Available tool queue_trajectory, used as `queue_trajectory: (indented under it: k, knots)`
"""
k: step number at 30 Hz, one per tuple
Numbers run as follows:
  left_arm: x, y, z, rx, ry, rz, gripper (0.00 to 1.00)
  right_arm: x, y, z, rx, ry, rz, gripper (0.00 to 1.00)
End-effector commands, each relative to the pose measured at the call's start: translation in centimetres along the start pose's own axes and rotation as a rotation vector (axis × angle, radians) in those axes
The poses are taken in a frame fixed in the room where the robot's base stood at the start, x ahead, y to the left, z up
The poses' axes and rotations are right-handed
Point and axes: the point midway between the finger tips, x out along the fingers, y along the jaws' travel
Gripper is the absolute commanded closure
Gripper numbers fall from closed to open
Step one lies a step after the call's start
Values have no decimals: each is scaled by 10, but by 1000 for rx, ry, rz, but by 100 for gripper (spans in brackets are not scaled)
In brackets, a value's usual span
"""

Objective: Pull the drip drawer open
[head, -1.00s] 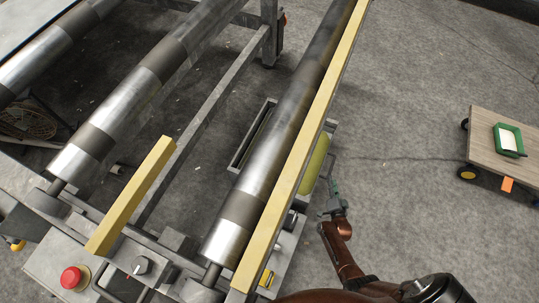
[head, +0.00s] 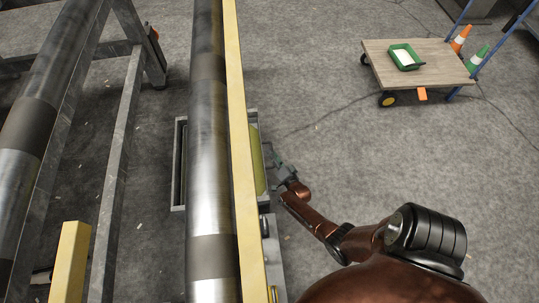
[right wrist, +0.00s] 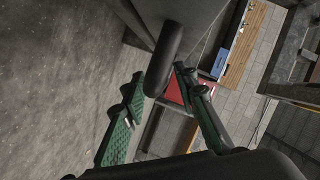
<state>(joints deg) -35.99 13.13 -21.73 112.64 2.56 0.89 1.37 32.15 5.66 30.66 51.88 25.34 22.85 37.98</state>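The drip drawer (head: 178,192) is a low grey box under the steel roller. A yellow-green surface (head: 257,160) shows inside it, right of the yellow rail. The roller and rail hide its middle. My right gripper (head: 276,158) is just right of the drawer's right side, close to it. In the right wrist view its green-padded fingers (right wrist: 160,108) are spread apart. A dark rounded bar (right wrist: 169,48), seemingly the drawer handle, stands out from a grey panel between and just beyond them. Contact cannot be told. My left gripper is out of view.
The long yellow rail (head: 241,130) and roller (head: 208,130) run over the drawer. Grey frame beams (head: 113,180) stand left. A wooden cart (head: 385,60) with a green tray (head: 405,57) and cones is at the upper right. The floor right of the drawer is clear.

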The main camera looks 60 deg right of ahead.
Motion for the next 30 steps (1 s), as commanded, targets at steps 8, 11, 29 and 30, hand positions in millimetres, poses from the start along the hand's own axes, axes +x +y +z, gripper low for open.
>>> queue_trajectory:
  k: [8, 11, 29, 30]
  knots:
    - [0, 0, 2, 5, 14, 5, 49, 5, -1, 0, 1, 0, -1, 73]
    - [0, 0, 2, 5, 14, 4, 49, 5, -1, 0, 1, 0, -1, 73]
    - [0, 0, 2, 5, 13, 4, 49, 4, -1, 0, 0, 0, -1, 100]
    - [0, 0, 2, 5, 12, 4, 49, 4, -1, 0, 0, 0, -1, 100]
